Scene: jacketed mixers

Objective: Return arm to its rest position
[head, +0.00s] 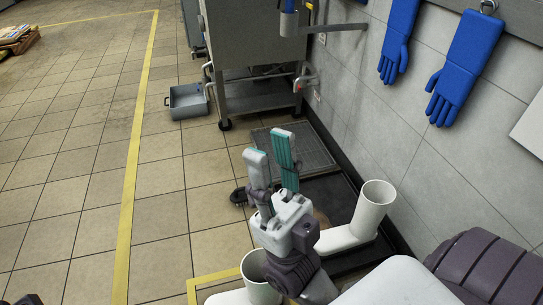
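My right gripper (269,150) is in the middle of the head view, with its two teal-and-grey fingers pointing up and away from me. The fingers stand apart with nothing visible between them, so it is open and empty. My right arm comes in from the lower right. In the picture the gripper overlaps the floor beside a dark mat. I do not see my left gripper.
White boots (371,208) stand beneath the gripper, by the wall. Blue gloves (462,62) hang on the wall at right. A steel machine on casters (255,50) stands ahead, with a grey bin (187,101) beside it. Tiled floor at left is mostly clear.

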